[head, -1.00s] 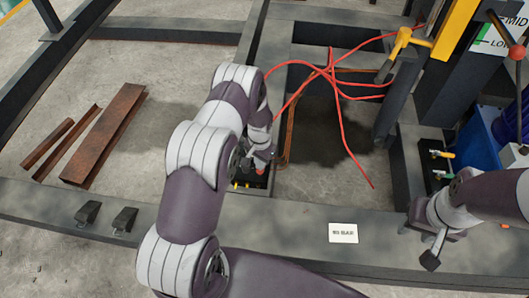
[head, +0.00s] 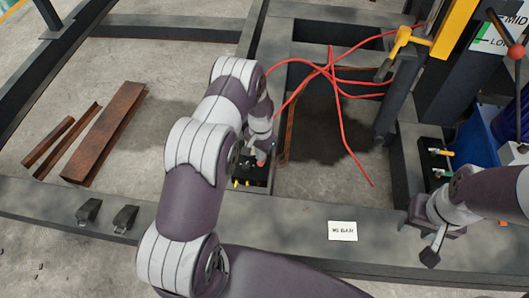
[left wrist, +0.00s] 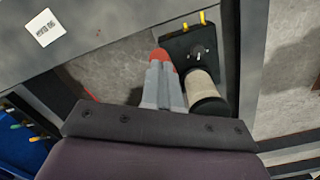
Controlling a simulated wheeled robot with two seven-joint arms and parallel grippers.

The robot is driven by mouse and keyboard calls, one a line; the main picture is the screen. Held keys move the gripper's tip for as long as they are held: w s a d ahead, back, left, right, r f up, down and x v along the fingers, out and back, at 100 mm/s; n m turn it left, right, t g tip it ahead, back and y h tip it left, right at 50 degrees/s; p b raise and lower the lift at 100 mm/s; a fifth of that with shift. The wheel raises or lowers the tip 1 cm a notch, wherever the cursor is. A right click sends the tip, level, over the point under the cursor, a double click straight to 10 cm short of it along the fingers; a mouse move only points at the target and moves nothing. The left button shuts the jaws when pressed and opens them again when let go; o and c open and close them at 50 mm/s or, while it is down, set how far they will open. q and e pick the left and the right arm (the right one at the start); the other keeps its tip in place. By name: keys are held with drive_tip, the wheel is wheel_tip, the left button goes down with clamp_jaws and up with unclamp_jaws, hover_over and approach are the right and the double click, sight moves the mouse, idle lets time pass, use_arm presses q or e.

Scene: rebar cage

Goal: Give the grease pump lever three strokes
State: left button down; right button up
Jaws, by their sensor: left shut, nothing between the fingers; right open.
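The grease pump is a small black unit (head: 250,175) with yellow fittings, low on the frame beyond my left arm. The left wrist view shows its black plate (left wrist: 178,42), a pale cylinder (left wrist: 203,88) and a red lever knob (left wrist: 159,56). My left gripper (left wrist: 160,70) is shut with nothing between its fingers; its tips are right at the knob. I cannot tell whether they touch it. In the head view the red knob (head: 261,163) shows at the gripper's tip; the lever's rod is hidden. My right gripper (head: 425,240) is open and empty, over the front beam at right.
Red hoses (head: 335,80) lie across the opening behind. A white label (head: 342,231) is on the front beam (head: 300,225). Two black pedals (head: 107,215) sit on it at left. Rusty steel pieces (head: 105,135) lie on the floor. A yellow-handled post (head: 455,30) stands at right.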

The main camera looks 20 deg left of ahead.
use_arm(q)
drive_tip(key=shift+s+f, duration=0.15)
drive_tip(key=shift+s, duration=0.05)
drive_tip(key=shift+s+d+f, duration=0.15)
drive_tip(key=shift+s+f, duration=0.3)
drive_tip(key=shift+f, duration=0.1)
drive_tip(key=shift+s+d+f, duration=0.1)
drive_tip(key=shift+s+f, duration=0.35)
drive_tip(key=shift+f, duration=0.05)
idle(0.3)
drive_tip(key=shift+s+d+f+b, duration=0.1)
drive_tip(key=shift+s+f+b, duration=0.3)
drive_tip(key=shift+f, duration=0.15)
